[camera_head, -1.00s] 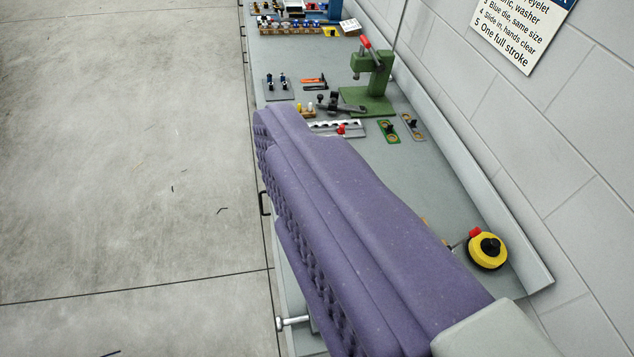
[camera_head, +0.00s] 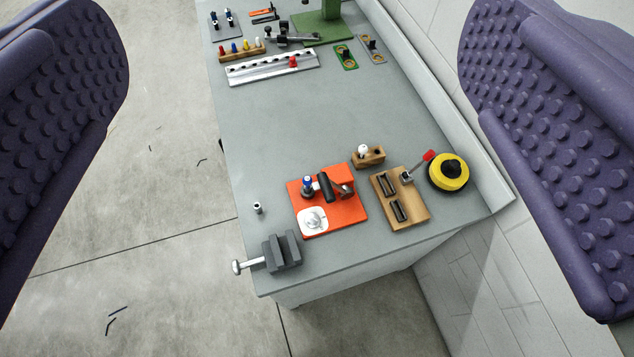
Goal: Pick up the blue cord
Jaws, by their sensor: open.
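I cannot make out a blue cord in the camera view. Small blue parts show on the bench: a blue-topped piece (camera_head: 308,184) on the orange plate (camera_head: 347,212), and a blue peg (camera_head: 234,47) in a small wooden rack. Whether either belongs to a cord I cannot tell. My gripper (camera_head: 300,90) is open and empty. Its two purple studded fingers stand wide apart at the left and right of the picture, with the bench seen between them. Neither finger appears to touch anything.
The grey bench (camera_head: 290,130) has a clear middle. A vise (camera_head: 282,252) sits at its near corner, with a wooden block (camera_head: 400,200) and yellow-black reel (camera_head: 449,172) to the right. A green press (camera_head: 322,25) stands behind. A wall runs along the right.

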